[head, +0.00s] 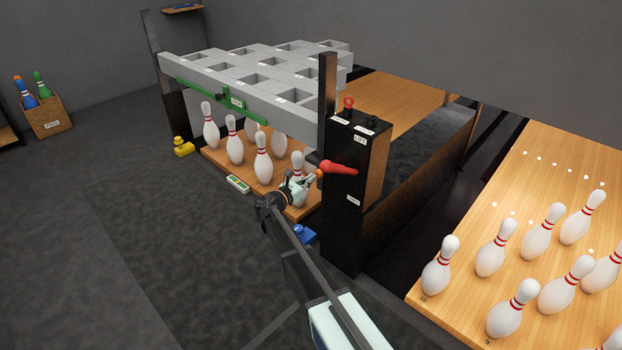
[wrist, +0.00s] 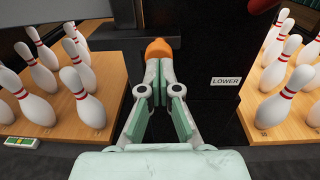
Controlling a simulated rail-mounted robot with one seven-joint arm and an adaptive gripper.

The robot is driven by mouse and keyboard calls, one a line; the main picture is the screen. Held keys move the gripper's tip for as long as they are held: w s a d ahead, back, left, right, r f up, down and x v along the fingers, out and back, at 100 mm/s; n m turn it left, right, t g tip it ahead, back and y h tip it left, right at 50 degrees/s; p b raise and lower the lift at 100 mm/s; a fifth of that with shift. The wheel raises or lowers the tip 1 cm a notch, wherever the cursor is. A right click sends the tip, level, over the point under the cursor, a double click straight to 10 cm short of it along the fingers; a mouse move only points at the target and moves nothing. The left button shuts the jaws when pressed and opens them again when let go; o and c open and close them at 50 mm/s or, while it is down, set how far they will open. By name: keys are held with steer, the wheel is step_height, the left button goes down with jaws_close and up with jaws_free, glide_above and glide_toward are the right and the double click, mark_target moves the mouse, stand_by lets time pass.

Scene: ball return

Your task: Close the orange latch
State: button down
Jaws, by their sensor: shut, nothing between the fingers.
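The orange latch (wrist: 158,47) shows as a rounded orange knob just beyond my fingertips in the wrist view. In the head view only a small orange bit (head: 319,173) shows, beside the black cabinet's front left edge. My gripper (head: 307,182) is shut and empty, with its tips at or very near the orange knob; I cannot tell whether they touch. In the wrist view, my gripper (wrist: 160,72) points straight at the knob, and its fingers hide the knob's lower part. How far the latch is turned cannot be told.
A red lever (head: 340,168) sticks out of the black cabinet (head: 345,222) close to my gripper. White pins (head: 263,160) stand on a wooden deck to the left, beneath a grey rack (head: 260,80) with a green bar.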

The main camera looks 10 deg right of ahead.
steer(key=p+v, duration=0.1)
steer(key=v, duration=1.1)
steer(key=shift+s+a, duration=0.15)
steer(key=s+d+f+m+g+y, duration=0.2)
steer(key=s+d+f+m+g, duration=0.25)
steer(key=s+f, duration=0.35)
steer(key=s+d+f+m+g+y, duration=0.1)
steer(key=s+d+f+m+g, duration=0.2)
steer(key=s+f+m, duration=0.45)
steer(key=s+d+f+m+g+y, duration=0.2)
steer(key=s+d+f+m+g, duration=0.1)
steer(key=s+f, duration=0.6)
steer(key=s+d+f+m+g+y, duration=0.2)
steer(key=s+f+m+g, duration=0.15)
steer(key=s, duration=0.75)
steer(key=s+d+f+m+g+y, duration=0.2)
steer(key=s+f+m, duration=0.15)
steer(key=s, duration=0.85)
steer(key=s+d+m+g+y, duration=0.2)
steer(key=s+m+g+y, duration=0.2)
steer(key=s, duration=1.3)
step_height(320, 180, up, 14)
steer(key=w+t+p, duration=0.1)
steer(key=w+p, duration=0.1)
steer(key=p, duration=1.4)
